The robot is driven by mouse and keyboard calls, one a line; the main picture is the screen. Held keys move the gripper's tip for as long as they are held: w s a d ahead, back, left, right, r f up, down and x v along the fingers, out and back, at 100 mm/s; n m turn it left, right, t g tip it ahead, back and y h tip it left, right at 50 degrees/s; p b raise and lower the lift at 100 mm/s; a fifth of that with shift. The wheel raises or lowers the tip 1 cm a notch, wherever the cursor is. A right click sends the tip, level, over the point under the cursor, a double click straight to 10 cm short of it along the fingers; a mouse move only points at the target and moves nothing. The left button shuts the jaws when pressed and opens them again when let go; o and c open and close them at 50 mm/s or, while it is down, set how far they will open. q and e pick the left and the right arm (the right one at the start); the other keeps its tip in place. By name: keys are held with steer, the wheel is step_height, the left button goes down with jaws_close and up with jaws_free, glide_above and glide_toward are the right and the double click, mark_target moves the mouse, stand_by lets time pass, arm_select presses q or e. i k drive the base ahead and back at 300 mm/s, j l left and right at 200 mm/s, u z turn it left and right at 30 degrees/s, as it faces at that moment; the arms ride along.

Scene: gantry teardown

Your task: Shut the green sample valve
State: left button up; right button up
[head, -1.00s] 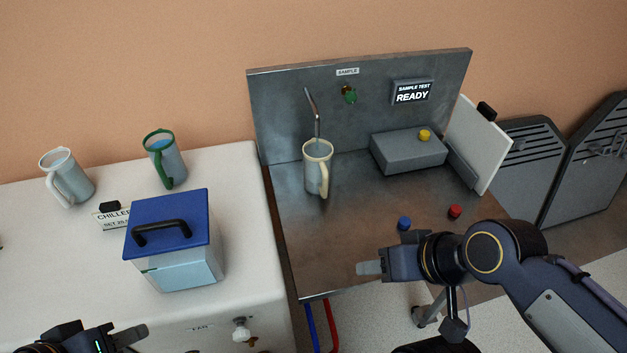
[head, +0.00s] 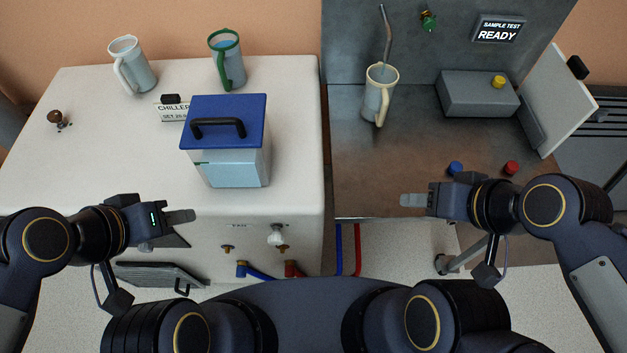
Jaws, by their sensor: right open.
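The green sample valve (head: 429,21) is a small green knob on a brass fitting, high on the grey back panel (head: 350,50) near the top edge of the head view. Its exact handle angle is too small to tell. A bent metal spout (head: 386,30) comes down left of it, over a cream-rimmed mug (head: 378,95) on the brown bench. My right gripper (head: 411,200) is open and empty, in front of the bench and well below the valve. My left gripper (head: 188,222) is in front of the white cabinet, far from the valve; its jaw gap is unclear.
The display (head: 499,29) reads SAMPLE TEST READY. A grey box with a yellow button (head: 497,82) and blue (head: 455,168) and red (head: 511,168) knobs are on the bench. A blue-lidded container (head: 232,170) and two mugs stand on the white cabinet (head: 90,160).

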mark_target(428, 24)
steer(key=k+z, duration=0.1)
steer(key=k, duration=0.55)
steer(key=l+z, duration=0.1)
steer(key=z, duration=0.3)
steer(key=i+z, duration=0.15)
steer(key=z, duration=0.3)
steer(key=i+z, duration=0.1)
steer(key=z, duration=0.3)
steer(key=i+z, duration=0.1)
steer(key=z, duration=0.3)
steer(key=i+j, duration=0.15)
steer(key=i, duration=0.25)
steer(key=l+z, duration=0.05)
